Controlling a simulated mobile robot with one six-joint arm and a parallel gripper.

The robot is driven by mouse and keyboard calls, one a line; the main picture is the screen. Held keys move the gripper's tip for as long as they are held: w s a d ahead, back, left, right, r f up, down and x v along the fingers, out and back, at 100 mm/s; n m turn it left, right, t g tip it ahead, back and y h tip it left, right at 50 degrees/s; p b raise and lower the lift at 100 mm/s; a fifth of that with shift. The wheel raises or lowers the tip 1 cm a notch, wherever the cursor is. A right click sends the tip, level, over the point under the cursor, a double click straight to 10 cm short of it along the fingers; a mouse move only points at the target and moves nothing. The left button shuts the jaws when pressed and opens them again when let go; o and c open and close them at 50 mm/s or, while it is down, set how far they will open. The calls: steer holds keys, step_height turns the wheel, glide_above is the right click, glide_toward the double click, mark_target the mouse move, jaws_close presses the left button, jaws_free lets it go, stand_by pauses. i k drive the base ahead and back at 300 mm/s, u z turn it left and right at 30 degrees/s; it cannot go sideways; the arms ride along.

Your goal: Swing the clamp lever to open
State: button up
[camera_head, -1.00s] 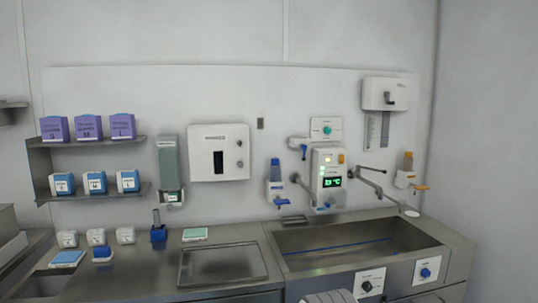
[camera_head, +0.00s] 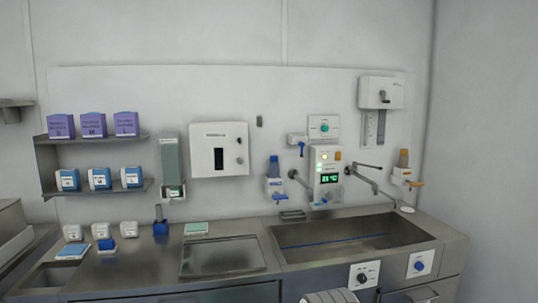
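No part is clearly marked as the clamp lever. A small white bracket with a blue lever (camera_head: 301,148) is on the back wall, left of the white panel with a green knob (camera_head: 324,127); the lever hangs down. Blue (camera_head: 275,197) and orange (camera_head: 415,184) levers stick out under two wall dispensers. My gripper is not in view; a grey ribbed part at the bottom edge may be my own arm.
A steel sink (camera_head: 350,241) lies below the control box (camera_head: 326,172) with its lit green display. A steel counter (camera_head: 150,270) runs left, with a recessed tray (camera_head: 222,257). Shelves (camera_head: 95,141) with purple and blue-white boxes hang at the left. The wall space above is clear.

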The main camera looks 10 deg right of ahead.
mark_target(302, 143)
steer(key=u, duration=0.25)
steer(key=k, duration=0.35)
steer(key=z, duration=2.5)
steer(key=i, duration=1.75)
steer(key=u, duration=0.15)
steer(key=k, duration=0.1)
steer(key=u, duration=2.35)
steer(key=i, duration=0.85)
steer(key=u, duration=0.05)
